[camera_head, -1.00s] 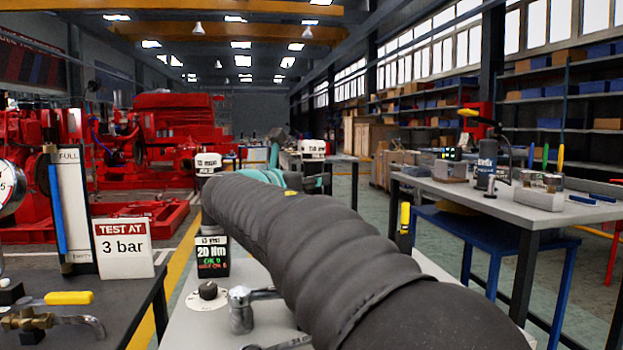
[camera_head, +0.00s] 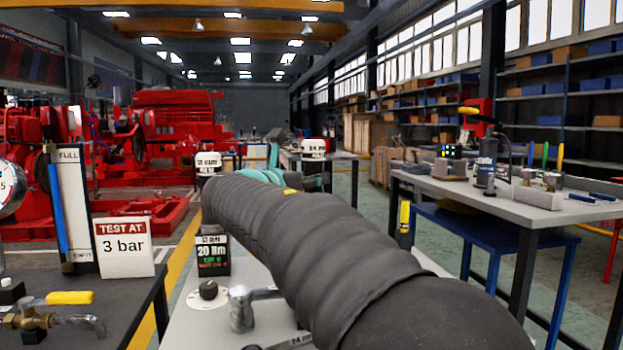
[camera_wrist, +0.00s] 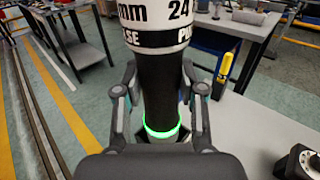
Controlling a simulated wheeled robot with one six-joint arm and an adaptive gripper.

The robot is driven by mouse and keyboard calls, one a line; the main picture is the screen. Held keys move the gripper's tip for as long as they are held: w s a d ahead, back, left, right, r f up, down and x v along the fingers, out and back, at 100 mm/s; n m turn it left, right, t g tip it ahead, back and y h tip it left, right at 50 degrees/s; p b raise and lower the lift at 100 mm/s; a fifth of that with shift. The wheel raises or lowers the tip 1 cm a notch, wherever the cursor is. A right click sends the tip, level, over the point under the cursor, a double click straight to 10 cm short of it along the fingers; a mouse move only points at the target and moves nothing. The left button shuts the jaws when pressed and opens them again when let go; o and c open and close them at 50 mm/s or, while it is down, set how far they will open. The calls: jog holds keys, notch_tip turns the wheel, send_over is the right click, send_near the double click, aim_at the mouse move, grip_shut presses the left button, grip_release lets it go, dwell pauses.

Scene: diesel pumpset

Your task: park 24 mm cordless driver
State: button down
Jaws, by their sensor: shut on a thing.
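The 24 mm cordless driver (camera_wrist: 158,32) has a white band printed "24" and "mm", a black body and a lit green ring. In the wrist view it stands between the two fingers of my gripper (camera_wrist: 160,92), which is shut on its black body. In the head view my dark ribbed arm hides most of my gripper and of what it holds. A white cap marked 24 mm (camera_head: 313,148) shows beyond the arm. I cannot tell what is under the driver's lower end.
A white-capped tool (camera_head: 208,163) stands behind a 20 Nm display (camera_head: 213,255) on the near grey bench. A round knob (camera_head: 208,290) and a metal tool (camera_head: 241,310) are in front. In the wrist view a yellow-handled item (camera_wrist: 223,75) is at the bench edge.

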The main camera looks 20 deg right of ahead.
jog(key=shift+f+b, duration=0.65)
jog(key=shift+f, duration=0.3)
dwell(0.6)
jog(key=c, duration=0.6)
grip_release()
jog(key=shift+f, duration=0.1)
jog(key=v, duration=1.2)
jog(key=shift+s+d, duration=0.1)
